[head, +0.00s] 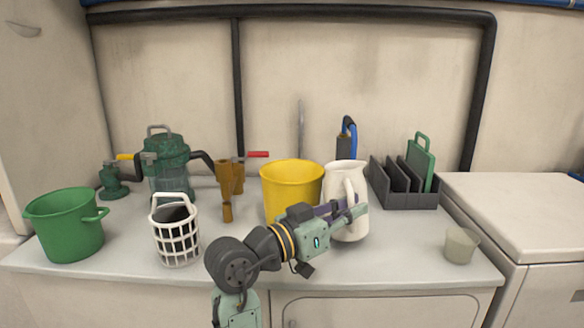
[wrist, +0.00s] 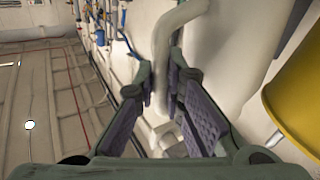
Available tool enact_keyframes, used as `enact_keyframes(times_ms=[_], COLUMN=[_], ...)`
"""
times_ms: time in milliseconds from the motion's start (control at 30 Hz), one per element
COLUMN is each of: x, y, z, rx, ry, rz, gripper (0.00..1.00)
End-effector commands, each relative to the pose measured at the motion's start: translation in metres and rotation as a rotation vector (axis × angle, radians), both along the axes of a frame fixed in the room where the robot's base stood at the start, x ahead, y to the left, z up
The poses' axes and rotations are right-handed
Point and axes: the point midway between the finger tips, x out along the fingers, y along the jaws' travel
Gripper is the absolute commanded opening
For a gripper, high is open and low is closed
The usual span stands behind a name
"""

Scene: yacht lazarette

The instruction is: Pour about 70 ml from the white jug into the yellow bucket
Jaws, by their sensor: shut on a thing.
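The white jug (head: 344,176) stands near the middle of the counter, upright or nearly so; I cannot tell if its base touches the counter. The yellow bucket (head: 291,181) is just left of the jug in the head view, upright, its inside hidden. My gripper (head: 358,208) is at the jug's handle side. In the wrist view my gripper (wrist: 170,92) is shut on the handle of the white jug (wrist: 228,60), with purple-padded fingers on both sides of it. The yellow bucket (wrist: 298,105) shows at the right edge there. The jug's contents are not visible.
A green pot (head: 65,228), a white basket (head: 178,240) and a green strainer housing (head: 166,165) stand at the left. A dark rack (head: 410,200) with a green board is behind right. A small cup (head: 461,246) stands front right. The counter between jug and cup is clear.

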Motion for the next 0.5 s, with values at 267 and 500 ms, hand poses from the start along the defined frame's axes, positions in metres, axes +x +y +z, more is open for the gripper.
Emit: enact_keyframes(times_ms=[267, 500], x=[0.005, 0.011], y=[0.010, 0.020], z=[0.065, 0.083], rx=[-0.159, -0.295], ry=[0.089, 0.169], rz=[0.000, -0.001], gripper=[0.00, 0.00])
